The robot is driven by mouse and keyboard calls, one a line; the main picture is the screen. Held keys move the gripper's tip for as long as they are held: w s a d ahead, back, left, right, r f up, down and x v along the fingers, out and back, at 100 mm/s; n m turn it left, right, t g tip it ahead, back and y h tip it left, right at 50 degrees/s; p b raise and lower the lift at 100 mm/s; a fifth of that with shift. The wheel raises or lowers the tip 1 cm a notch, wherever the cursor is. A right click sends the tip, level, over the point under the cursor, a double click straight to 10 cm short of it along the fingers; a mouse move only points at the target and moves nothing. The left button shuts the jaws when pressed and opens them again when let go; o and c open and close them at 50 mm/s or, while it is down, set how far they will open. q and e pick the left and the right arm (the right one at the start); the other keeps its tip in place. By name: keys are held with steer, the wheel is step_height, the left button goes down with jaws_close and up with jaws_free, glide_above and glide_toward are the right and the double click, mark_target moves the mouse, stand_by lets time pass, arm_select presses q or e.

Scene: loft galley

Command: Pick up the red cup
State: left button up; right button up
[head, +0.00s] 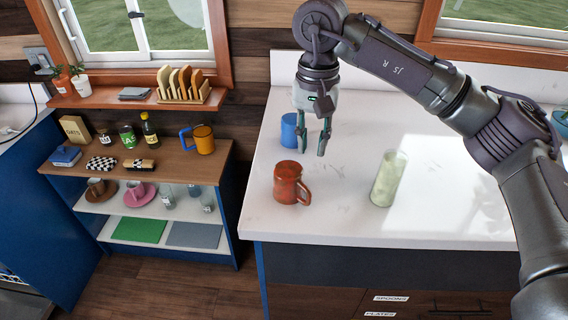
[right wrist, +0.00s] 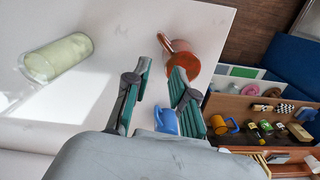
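The red cup (head: 288,184) stands upright near the left front part of the white counter, its handle toward the lower right in the head view. It also shows in the right wrist view (right wrist: 182,54), beyond the fingertips and partly hidden by one finger. My right gripper (head: 313,153) points down above the counter, behind and slightly right of the red cup. Its fingers are apart with nothing between them, and it does not touch the cup. My left gripper is not in view.
A blue cup (head: 289,130) stands behind the red cup, beside my right gripper. A tall pale green glass (head: 388,180) stands to the right. Another blue item (head: 561,122) is at the far right. A low shelf unit (head: 185,171) with mugs and jars stands left, across a gap.

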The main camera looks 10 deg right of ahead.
mark_target(310, 191)
steer(key=f, duration=0.2)
steer(key=s+f+p, duration=0.1)
steer(key=f, duration=0.1)
steer(key=f+p, duration=0.1)
steer(key=f, duration=0.2)
steer(key=shift+s, duration=0.15)
steer(key=f+p, duration=0.3)
steer(key=shift+s+a, duration=0.1)
steer(key=shift+s, duration=0.1)
step_height(310, 191, down, 2)
steer(key=shift+f+p, duration=0.2)
steer(key=shift+p, duration=0.1)
steer(key=shift+f, duration=0.3)
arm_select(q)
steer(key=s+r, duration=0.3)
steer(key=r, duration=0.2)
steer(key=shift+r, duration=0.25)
arm_select(e)
jaws_close()
